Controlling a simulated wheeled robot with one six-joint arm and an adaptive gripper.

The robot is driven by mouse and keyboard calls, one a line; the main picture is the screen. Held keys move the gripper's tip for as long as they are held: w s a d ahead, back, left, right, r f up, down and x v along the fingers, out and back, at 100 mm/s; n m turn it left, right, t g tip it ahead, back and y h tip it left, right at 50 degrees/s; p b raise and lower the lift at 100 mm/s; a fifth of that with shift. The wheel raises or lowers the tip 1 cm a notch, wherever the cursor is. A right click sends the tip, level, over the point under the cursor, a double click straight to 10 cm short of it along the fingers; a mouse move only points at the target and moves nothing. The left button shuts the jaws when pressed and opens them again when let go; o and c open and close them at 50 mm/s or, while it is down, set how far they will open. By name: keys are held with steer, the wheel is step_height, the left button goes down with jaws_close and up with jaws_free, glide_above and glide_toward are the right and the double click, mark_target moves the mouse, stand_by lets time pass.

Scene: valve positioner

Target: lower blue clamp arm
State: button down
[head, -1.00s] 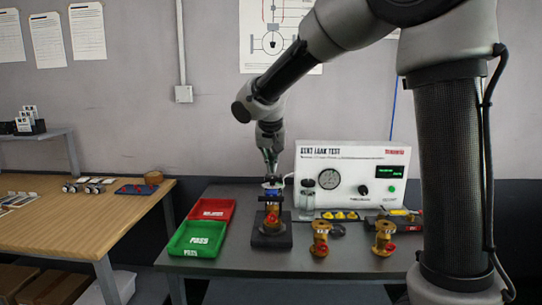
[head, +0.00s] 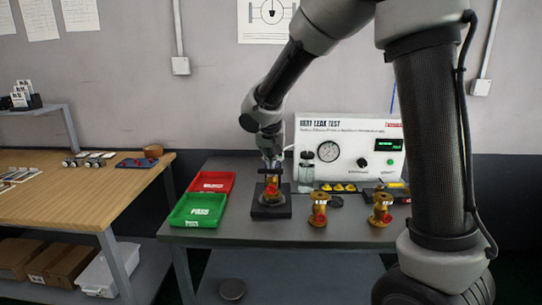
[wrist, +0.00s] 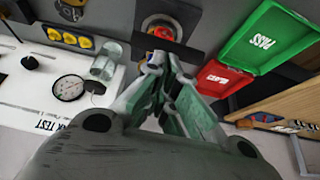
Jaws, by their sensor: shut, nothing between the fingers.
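The test fixture has a black base (head: 271,211) on the grey bench, with a brass valve with a red part (head: 272,188) standing in it. My gripper (head: 271,164) is shut and empty, pointing down just above the fixture. The blue clamp arm is mostly hidden; only a small blue patch (wrist: 150,56) shows beside the fingertips in the wrist view, where my gripper (wrist: 163,64) also shows. I cannot tell whether the fingers touch it, or at what angle it lies.
The green PASS tray (head: 198,222) and a red tray (head: 213,181) lie left of the fixture. Two brass valves (head: 319,210) (head: 380,209) stand to its right. The leak tester (head: 350,148) with its gauge and a glass jar (head: 306,176) stand behind.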

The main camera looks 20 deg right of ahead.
steer(key=shift+s+f, duration=0.25)
steer(key=shift+f, duration=0.85)
